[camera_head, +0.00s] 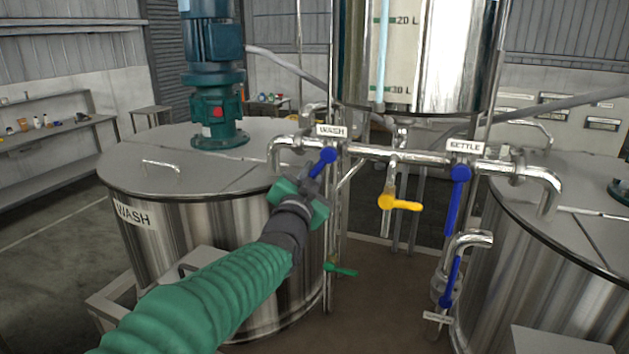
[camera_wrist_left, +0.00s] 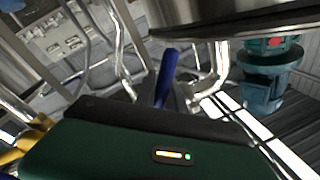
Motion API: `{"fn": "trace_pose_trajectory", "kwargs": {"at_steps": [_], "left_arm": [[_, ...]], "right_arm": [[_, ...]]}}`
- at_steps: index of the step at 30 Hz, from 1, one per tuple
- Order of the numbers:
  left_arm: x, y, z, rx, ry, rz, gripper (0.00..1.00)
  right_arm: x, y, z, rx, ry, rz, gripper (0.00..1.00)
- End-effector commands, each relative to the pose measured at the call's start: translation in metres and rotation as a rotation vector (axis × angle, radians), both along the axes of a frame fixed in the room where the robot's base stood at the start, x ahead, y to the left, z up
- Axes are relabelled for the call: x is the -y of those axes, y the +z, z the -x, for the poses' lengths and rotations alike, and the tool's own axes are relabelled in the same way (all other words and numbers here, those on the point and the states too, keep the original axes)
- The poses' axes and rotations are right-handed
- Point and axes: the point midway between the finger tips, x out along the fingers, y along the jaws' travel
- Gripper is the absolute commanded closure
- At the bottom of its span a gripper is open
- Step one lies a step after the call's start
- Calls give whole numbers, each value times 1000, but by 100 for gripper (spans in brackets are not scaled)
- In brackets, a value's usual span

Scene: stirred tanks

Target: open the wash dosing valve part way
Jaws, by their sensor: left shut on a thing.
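The wash dosing valve has a blue lever handle (camera_head: 324,158) under the white WASH label (camera_head: 332,131), on the steel pipe above the wash tank's right edge. The lever slants down and left from its pivot. My left gripper (camera_head: 312,183) is shut on the lower part of this lever and hides its end. In the left wrist view the blue lever (camera_wrist_left: 167,75) rises from between the fingers of my left gripper (camera_wrist_left: 160,100). My right gripper is not in view.
The wash tank (camera_head: 240,240) stands left, with a green motor (camera_head: 215,75) on its lid. A yellow valve handle (camera_head: 398,203) and the blue kettle valve handle (camera_head: 456,200) hang to the right. A green handle (camera_head: 340,269) sits low, near the tank. A graduated vessel (camera_head: 420,55) is above the pipe.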

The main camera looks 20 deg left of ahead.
Motion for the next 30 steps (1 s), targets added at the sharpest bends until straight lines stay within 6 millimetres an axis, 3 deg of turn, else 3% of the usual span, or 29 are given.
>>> {"fn": "trace_pose_trajectory", "kwargs": {"at_steps": [13,14,18,30], "left_arm": [[-1,-1,0,-3,1,-12,100],[-1,0,0,-3,1,-12,82],[-1,0,0,-2,0,-11,64],[1,-1,11,3,-1,-10,64]], "right_arm": [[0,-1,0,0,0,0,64],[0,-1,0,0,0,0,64],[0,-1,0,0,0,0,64],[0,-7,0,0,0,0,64]]}}
